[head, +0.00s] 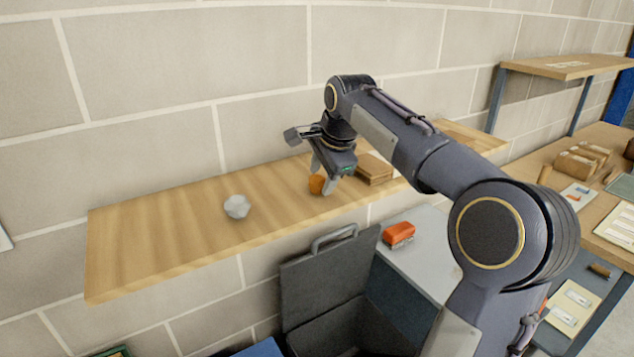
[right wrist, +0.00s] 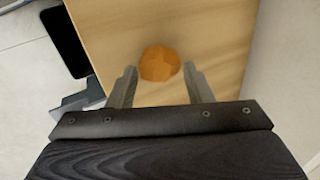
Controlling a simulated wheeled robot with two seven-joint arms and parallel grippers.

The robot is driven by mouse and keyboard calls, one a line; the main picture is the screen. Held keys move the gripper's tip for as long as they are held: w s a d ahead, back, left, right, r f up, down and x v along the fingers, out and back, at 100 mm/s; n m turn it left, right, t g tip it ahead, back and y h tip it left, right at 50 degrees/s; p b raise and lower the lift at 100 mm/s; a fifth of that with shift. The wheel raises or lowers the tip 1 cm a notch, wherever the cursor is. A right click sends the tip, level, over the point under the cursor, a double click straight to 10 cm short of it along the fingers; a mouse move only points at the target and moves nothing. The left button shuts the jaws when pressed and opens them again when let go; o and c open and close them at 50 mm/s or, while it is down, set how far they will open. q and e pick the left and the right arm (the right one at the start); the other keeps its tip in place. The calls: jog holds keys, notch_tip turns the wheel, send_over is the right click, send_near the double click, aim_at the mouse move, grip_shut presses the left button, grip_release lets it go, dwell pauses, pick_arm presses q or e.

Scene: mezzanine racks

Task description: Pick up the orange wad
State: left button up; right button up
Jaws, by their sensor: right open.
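The orange wad (head: 316,184) lies on a wooden wall shelf (head: 160,235), near its front edge. It also shows in the right wrist view (right wrist: 160,64), centred just beyond the fingertips. My right gripper (head: 322,178) is directly above and beside the wad, pointing down at the shelf. In the right wrist view my right gripper (right wrist: 160,80) is open, with one finger on each side of the wad's near end and nothing held. Whether a finger touches the wad cannot be told. My left gripper is in neither view.
A white crumpled wad (head: 237,206) lies on the shelf to the left. A wooden block stack (head: 374,170) sits close to the right of my gripper. Below are an open dark bin (head: 325,270) and a grey surface with an orange-red object (head: 398,233). The shelf's left part is clear.

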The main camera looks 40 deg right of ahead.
jog(key=shift+w+f, duration=0.25)
jog(key=shift+f, duration=0.35)
jog(key=c, duration=0.6)
jog(key=shift+r, duration=0.1)
